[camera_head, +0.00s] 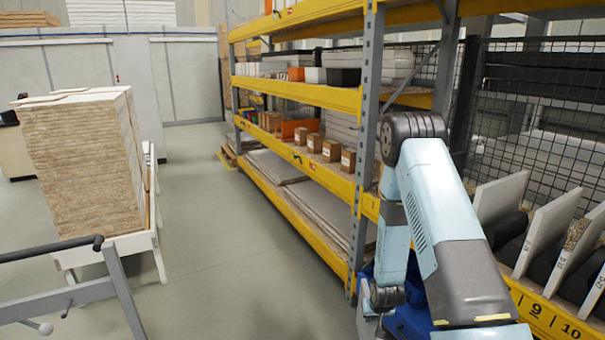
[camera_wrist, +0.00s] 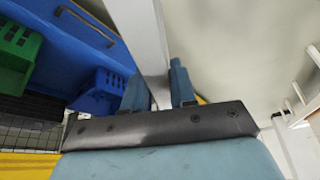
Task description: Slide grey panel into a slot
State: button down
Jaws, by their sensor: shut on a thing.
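In the wrist view, my gripper (camera_wrist: 160,86) has its two blue fingers closed on a light grey panel (camera_wrist: 143,38). The panel shows as a narrow, nearly edge-on strip running from the fingers to the top edge of the view. Its far end is out of view. In the head view my arm hides the gripper and the held panel. A slotted rack with a yellow front beam (camera_head: 547,318), marked with numbers such as 9 and 10, is at the lower right. Pale panels (camera_head: 548,233) stand tilted in its slots, with dark dividers between.
A yellow and grey shelving unit (camera_head: 365,130) stands beside my arm. A stack of boards (camera_head: 82,165) sits on a white cart at left. Open floor (camera_head: 225,255) lies between them. Blue (camera_wrist: 95,92) and green (camera_wrist: 18,48) bins show in the wrist view.

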notch_tip(320, 180, up, 12)
jog(key=w, duration=0.3)
jog(key=shift+f, duration=0.15)
dwell(1.0)
notch_tip(320, 180, up, 18)
dwell(1.7)
jog(key=shift+s, duration=0.1)
